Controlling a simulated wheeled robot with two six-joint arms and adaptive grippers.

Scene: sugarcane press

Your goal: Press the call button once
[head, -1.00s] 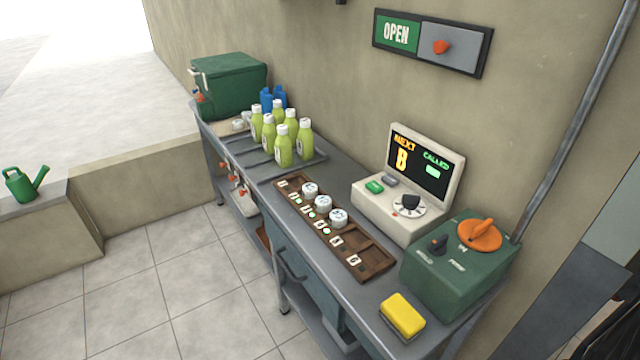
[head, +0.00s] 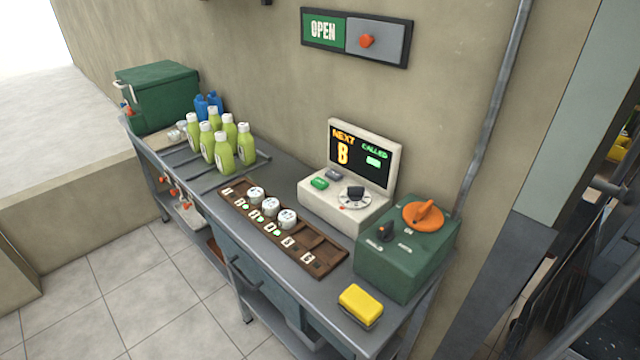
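A cream console (head: 340,205) stands on the metal counter against the wall. Its upright screen (head: 360,155) reads NEXT B in orange and CALLED with a green patch. On its sloped top are a green button (head: 320,183), a grey button (head: 333,174) and a black knob on a white dial (head: 355,196). The buttons' labels are too small to read, so I cannot tell by text which is the call button. Neither of my grippers shows in the head view.
A wooden rack (head: 285,232) with several white-lidded pots lies in front of the console. A green box with an orange knob (head: 405,255) and a yellow sponge (head: 361,303) are to the right. Green bottles (head: 223,150) stand left. An OPEN sign (head: 355,38) hangs above.

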